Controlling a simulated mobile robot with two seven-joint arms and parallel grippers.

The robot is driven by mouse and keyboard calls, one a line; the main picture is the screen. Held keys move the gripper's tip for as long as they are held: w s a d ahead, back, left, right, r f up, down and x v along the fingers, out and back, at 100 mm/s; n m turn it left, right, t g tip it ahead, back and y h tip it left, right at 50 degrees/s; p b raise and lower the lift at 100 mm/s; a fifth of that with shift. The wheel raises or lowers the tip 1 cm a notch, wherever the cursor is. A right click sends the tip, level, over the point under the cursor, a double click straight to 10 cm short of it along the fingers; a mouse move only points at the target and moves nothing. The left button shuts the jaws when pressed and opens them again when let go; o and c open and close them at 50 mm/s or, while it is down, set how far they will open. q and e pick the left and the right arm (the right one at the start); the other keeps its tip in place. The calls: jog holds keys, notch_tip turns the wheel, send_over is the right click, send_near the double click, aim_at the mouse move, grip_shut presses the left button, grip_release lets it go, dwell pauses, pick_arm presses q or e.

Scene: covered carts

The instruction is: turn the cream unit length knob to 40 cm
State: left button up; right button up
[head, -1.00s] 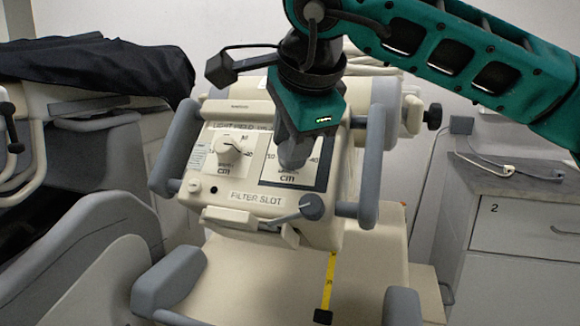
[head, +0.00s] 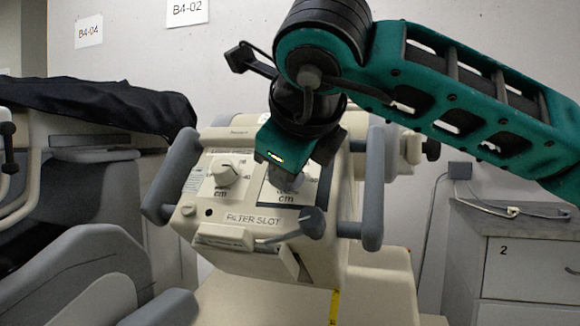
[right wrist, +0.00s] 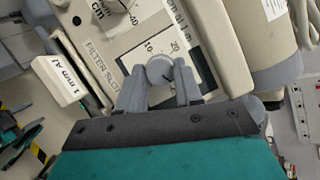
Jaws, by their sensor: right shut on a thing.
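The cream unit (head: 255,240) has a sloped front panel with two round dials. The left dial carries a cream pointer knob (head: 226,171) and is free of my gripper. My right gripper (head: 286,180) covers most of the right dial in the head view. In the right wrist view, my right gripper (right wrist: 158,76) is shut on a grey round knob (right wrist: 158,67), with a finger on each side. The knob sits on a white scale plate (right wrist: 143,48) with a dark border; its numbers are only partly legible. I cannot read the exact setting. My left gripper is out of view.
Grey handles (head: 372,185) stand at both sides of the panel. A grey lever (head: 312,222) is below the right dial, beside the filter slot. A dark cover (head: 100,100) lies over equipment at left. A grey cabinet (head: 520,265) is at right.

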jog(key=m, duration=0.2)
jog(key=m+t+h, duration=0.1)
jog(key=m, duration=0.2)
jog(key=shift+s+a+f+t, duration=0.1)
jog(key=shift+t, duration=0.2)
jog(key=shift+h, duration=0.3)
jog(key=shift+m, duration=0.4)
jog(key=o, duration=1)
jog(key=shift+o, duration=0.2)
